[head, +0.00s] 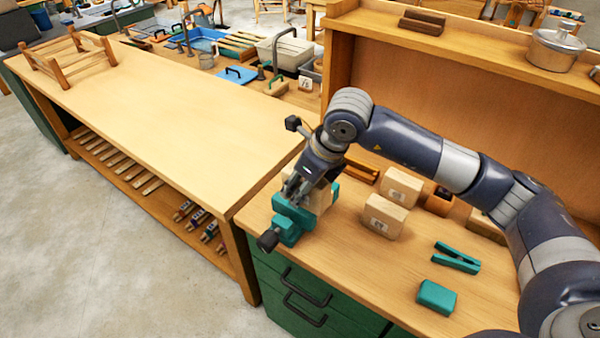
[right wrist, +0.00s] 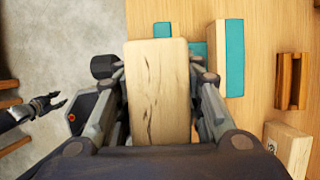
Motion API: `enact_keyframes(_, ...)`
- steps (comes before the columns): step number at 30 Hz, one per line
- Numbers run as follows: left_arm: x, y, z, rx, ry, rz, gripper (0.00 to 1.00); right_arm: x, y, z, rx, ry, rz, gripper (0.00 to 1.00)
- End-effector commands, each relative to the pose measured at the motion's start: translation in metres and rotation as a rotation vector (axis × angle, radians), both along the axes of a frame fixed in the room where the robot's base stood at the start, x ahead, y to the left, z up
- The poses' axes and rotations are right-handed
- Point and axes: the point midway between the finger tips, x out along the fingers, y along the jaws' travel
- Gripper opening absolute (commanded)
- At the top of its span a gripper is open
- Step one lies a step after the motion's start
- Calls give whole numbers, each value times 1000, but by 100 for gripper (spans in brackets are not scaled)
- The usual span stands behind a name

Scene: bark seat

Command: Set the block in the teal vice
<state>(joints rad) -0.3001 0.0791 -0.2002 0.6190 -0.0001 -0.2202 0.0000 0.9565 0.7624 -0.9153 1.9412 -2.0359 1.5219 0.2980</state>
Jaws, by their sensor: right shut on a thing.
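The teal vice (head: 291,222) sits at the left front corner of the wooden worktop, with a dark knob at its near end. My right gripper (head: 297,190) is over the vice, pointing down, and is shut on a pale wooden block (head: 319,197). In the right wrist view the block (right wrist: 158,90) fills the space between the fingers, with teal parts (right wrist: 198,50) showing beyond it. The gripper hides where the block meets the jaws, so I cannot tell whether it is seated. My left gripper (right wrist: 47,104) shows small at the left of the right wrist view, apparently open and empty.
Two pale wooden blocks (head: 384,216) stand right of the vice. A teal clamp-like piece (head: 457,257) and a teal block (head: 436,297) lie farther right. A brown wooden holder (head: 362,172) is behind. A long, mostly clear bench (head: 170,110) stands to the left.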

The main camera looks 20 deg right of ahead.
Motion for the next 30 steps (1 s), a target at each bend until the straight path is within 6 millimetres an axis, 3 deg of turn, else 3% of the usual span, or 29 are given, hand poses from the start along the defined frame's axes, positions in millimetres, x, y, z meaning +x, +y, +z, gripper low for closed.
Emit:
enact_keyframes(6,0,0,18,0,0,0,40,40,-12,-1,1,1,-3,4)
enact_keyframes(12,0,0,24,0,0,0,40,60,-18,-4,0,-1,1,4)
enact_keyframes(16,0,0,27,0,0,0,40,63,-19,-8,0,1,1,4)
enact_keyframes(24,0,0,45,0,-1,0,40,63,-19,-38,0,0,1,4)
enact_keyframes(30,1,0,43,0,-1,0,40,64,-19,-41,1,-2,2,4)
